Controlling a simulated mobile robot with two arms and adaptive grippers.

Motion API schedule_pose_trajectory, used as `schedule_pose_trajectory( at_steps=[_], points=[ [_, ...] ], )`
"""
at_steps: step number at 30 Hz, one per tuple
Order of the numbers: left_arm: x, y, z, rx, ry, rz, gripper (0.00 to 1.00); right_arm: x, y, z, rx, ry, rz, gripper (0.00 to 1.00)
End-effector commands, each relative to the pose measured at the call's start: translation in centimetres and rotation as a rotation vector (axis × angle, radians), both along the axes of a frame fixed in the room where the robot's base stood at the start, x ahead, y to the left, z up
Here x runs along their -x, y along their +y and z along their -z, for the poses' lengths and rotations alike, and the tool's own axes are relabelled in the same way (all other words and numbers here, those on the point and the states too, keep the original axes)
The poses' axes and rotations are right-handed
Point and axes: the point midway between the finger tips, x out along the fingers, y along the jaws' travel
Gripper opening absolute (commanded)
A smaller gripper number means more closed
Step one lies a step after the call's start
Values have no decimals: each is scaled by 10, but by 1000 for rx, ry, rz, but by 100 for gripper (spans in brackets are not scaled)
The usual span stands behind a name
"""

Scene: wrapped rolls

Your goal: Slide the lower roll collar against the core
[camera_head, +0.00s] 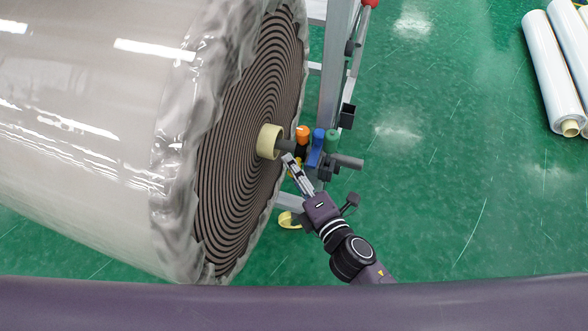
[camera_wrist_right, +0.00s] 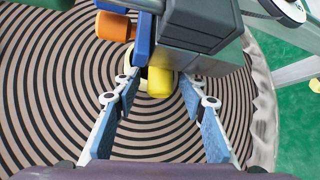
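The large wrapped roll (camera_head: 245,130) shows its brown spiral end face, with a pale yellow core (camera_head: 269,141) at the centre. A grey shaft (camera_head: 287,146) comes out of the core. Just outside it sits a cluster of collar parts with an orange knob (camera_head: 303,132) and a blue piece (camera_head: 317,140); the collar's exact outline is partly hidden. My right gripper (camera_head: 288,160) is just below the shaft. In the right wrist view its fingers (camera_wrist_right: 159,84) are apart, either side of a yellow piece (camera_wrist_right: 160,81); contact cannot be told. My left gripper is not in view.
A metal stand post (camera_head: 337,65) rises behind. White wrapped rolls (camera_head: 552,65) lie at the far right. The green floor (camera_head: 460,200) between is clear.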

Motion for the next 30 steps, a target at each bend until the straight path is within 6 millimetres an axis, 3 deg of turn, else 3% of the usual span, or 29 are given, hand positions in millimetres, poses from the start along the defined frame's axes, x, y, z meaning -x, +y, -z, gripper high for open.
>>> schedule_pose_trajectory(
  at_steps=[7,18,26,30],
  points=[
    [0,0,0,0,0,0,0,0,1,0,0,1,0,38],
    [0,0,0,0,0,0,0,0,0,0,0,1,0,0],
    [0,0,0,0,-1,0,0,0,1,0,0,1,0,0],
    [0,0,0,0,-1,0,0,-6,19,0,-5,1,1,0]
  ],
)
